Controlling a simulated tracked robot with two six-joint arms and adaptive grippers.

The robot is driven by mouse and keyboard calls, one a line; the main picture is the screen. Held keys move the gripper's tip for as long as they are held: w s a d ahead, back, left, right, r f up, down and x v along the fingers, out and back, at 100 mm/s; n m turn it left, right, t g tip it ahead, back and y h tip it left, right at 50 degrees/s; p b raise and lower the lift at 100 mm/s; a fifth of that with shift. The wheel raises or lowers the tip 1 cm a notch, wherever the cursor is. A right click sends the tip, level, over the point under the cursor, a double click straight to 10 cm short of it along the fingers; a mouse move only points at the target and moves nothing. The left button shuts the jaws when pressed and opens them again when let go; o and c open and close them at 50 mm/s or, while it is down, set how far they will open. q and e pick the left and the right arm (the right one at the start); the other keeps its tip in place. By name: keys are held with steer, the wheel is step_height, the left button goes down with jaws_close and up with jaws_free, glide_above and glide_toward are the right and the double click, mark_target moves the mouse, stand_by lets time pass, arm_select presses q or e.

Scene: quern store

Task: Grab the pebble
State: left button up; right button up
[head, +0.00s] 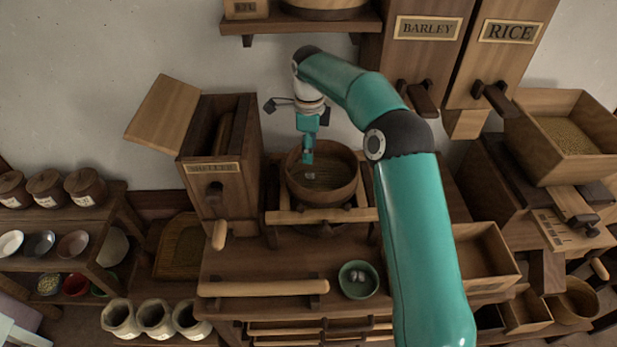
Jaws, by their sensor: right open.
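A small grey pebble (311,176) lies inside the round wooden bowl (345,193) of the quern at the centre; it is tiny here, and I cannot tell whether it is one piece or two. My right gripper (308,157) points down over this bowl, just above the pebble, with its jaws open and nothing seen between them. Whether the fingertips touch the pebble is too small to tell. My left gripper is not in view.
A green bowl (346,289) with a few grey lumps stands on the bench in front. A wooden roller (262,288) lies left of it. A tall lidded wooden box (218,180) stands close left of the quern. An open wooden tray (490,262) is at right.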

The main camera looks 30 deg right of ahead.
mark_target(308, 174)
step_height(308, 174, down, 3)
steer(key=shift+f, duration=0.1)
step_height(308, 174, down, 4)
steer(key=shift+a+f+p, duration=0.1)
steer(key=shift+f+p, duration=0.05)
steer(key=shift+p, duration=0.65)
steer(key=shift+f, duration=0.55)
steer(key=c, duration=0.9)
